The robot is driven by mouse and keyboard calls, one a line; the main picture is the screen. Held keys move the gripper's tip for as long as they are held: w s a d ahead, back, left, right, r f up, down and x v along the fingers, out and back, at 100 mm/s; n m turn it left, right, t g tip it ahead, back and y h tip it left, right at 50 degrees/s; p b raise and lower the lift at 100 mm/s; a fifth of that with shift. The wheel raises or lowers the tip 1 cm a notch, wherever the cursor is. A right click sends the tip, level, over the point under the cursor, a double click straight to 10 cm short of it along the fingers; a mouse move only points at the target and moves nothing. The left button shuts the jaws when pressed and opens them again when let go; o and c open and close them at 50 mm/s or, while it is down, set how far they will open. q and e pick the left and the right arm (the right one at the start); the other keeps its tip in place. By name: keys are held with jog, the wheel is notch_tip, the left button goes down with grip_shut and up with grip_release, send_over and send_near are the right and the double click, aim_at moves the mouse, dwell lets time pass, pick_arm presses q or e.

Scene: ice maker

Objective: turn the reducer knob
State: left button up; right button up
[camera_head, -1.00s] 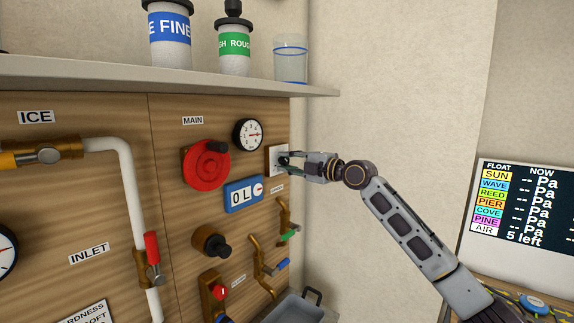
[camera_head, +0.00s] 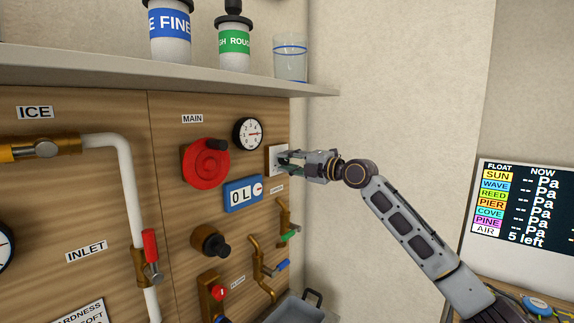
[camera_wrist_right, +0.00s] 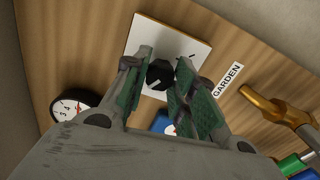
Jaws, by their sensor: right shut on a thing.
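A small black knob (camera_wrist_right: 160,75) sits on a square white plate (camera_wrist_right: 184,42) on the wooden panel. My right gripper (camera_wrist_right: 160,82) is shut on this knob, with one green-padded finger on each side. In the head view my right gripper (camera_head: 285,162) reaches the white plate (camera_head: 272,157) from the right and covers most of the knob. A larger black knob on a brass body (camera_head: 211,242) stands lower on the panel, apart from the gripper. I can read no label naming either knob as the reducer. My left gripper is not in view.
A red wheel (camera_head: 206,163), a round gauge (camera_head: 248,134) and a blue 0 L meter (camera_head: 243,195) are left of the gripper. Brass taps (camera_head: 262,268) stick out below. A shelf (camera_head: 200,78) with bottles is above. A pale wall is close on the right.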

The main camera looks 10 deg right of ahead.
jog(key=shift+f+n, duration=0.15)
jog(key=shift+n, duration=0.35)
jog(key=shift+n+b, duration=0.35)
jog(key=shift+n, duration=0.55)
jog(key=shift+n+b, duration=0.45)
jog(key=shift+n, duration=0.35)
